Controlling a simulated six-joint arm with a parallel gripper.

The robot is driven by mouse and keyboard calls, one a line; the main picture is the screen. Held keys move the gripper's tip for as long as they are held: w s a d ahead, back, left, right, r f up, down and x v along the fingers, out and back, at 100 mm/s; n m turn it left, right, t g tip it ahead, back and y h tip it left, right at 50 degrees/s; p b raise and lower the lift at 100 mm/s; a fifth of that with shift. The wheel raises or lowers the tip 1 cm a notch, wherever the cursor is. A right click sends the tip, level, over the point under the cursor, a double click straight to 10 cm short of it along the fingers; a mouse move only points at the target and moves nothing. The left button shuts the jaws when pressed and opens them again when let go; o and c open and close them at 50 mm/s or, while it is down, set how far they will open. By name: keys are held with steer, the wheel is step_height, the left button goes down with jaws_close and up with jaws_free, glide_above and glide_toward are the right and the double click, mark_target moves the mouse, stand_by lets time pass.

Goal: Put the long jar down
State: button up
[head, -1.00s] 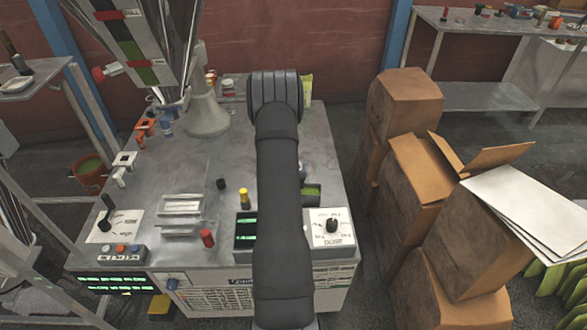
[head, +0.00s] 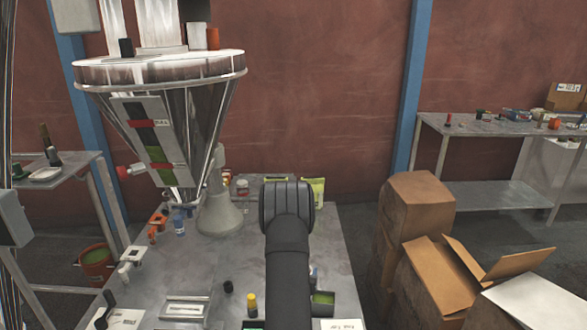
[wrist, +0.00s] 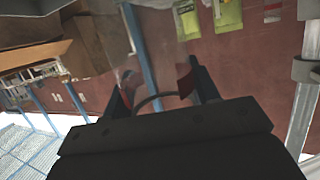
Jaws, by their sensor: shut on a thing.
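In the wrist view my gripper (wrist: 158,92) is shut on a clear, glass-like thing, which I take to be the long jar (wrist: 150,101). Only a curved rim and faint see-through wall show between the two fingers; its length and lower end cannot be made out. In the head view my own dark arm rises over the table and hides the gripper and the jar. I cannot tell from there how high the jar is held.
The grey metal table (head: 205,262) carries a yellow-topped bottle (head: 252,304), a small dark-capped jar (head: 228,287) and a green-filled box (head: 323,303). A large steel hopper (head: 200,110) hangs over its back left. Cardboard boxes (head: 415,208) stand at the right.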

steer(key=s+a+r, duration=0.1)
steer(key=r, duration=0.2)
steer(key=s+r, duration=0.1)
steer(key=r, duration=0.3)
steer(key=s+a+r, duration=0.1)
steer(key=r, duration=0.3)
steer(key=shift+s+a, duration=0.15)
steer(key=shift+a, duration=0.2)
steer(key=s+a+r, duration=0.2)
steer(key=s+r, duration=0.3)
steer(key=r, duration=0.3)
steer(key=w+d+f+n+y, duration=0.1)
steer(key=w+d+f, duration=0.15)
steer(key=w, duration=0.65)
steer(key=w+d+f+n+y, duration=0.1)
steer(key=w+f, duration=0.2)
steer(key=w, duration=0.5)
steer(key=w+d+f+n+y, duration=0.1)
steer(key=w+d+f+y, duration=0.1)
steer(key=w+d+f, duration=0.9)
steer(key=w+a+f, duration=0.6)
steer(key=a+f, duration=0.2)
steer(key=f, duration=0.1)
steer(key=shift+a+f+t, duration=0.2)
steer(key=shift+f+t, duration=0.1)
steer(key=shift+f, duration=0.1)
steer(key=o, duration=1.1)
